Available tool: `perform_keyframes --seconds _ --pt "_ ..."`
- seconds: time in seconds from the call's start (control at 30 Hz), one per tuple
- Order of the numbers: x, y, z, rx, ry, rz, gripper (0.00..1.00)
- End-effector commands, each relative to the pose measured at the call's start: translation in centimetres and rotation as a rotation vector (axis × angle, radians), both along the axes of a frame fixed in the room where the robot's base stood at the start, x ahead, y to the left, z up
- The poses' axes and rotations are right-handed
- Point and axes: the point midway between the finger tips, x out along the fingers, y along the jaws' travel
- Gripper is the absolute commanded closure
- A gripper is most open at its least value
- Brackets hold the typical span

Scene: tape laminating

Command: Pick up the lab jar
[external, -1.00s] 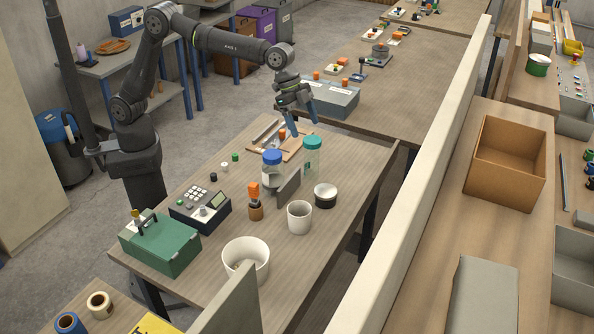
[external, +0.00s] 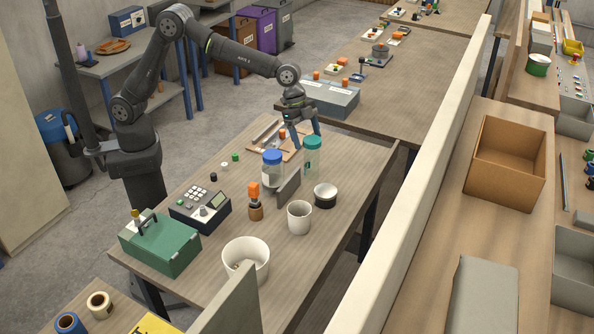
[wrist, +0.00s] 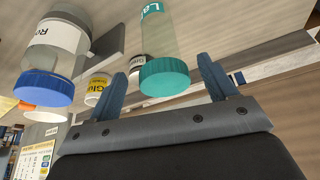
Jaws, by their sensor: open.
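The lab jar is a clear jar with a teal lid (external: 313,143), standing upright at the far part of the workbench. In the wrist view its lid (wrist: 165,77) and a label starting "La" show, with the lid between the lines of my two blue fingers. My gripper (external: 306,138) is open, pointing down over the jar's lid, its fingers empty. In the wrist view my gripper (wrist: 163,68) has a finger on each side of the lid; I cannot tell whether either touches it.
A blue-lidded jar (external: 272,168) stands close on the left, with a grey upright plate (external: 288,188) near both jars. A wooden board (external: 268,134) lies behind.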

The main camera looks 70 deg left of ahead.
Motion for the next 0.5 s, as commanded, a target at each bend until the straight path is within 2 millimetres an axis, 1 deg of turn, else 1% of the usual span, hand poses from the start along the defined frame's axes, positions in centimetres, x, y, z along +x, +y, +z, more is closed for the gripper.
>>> perform_keyframes --seconds 0.17,0.23,0.5 --pt "0.1 -0.3 -0.8 0.0 0.0 0.0 0.23" --pt "0.2 -0.4 -1.4 0.001 0.0 0.0 0.23" --pt "0.9 -1.4 -5.1 0.001 0.0 -0.001 0.23"
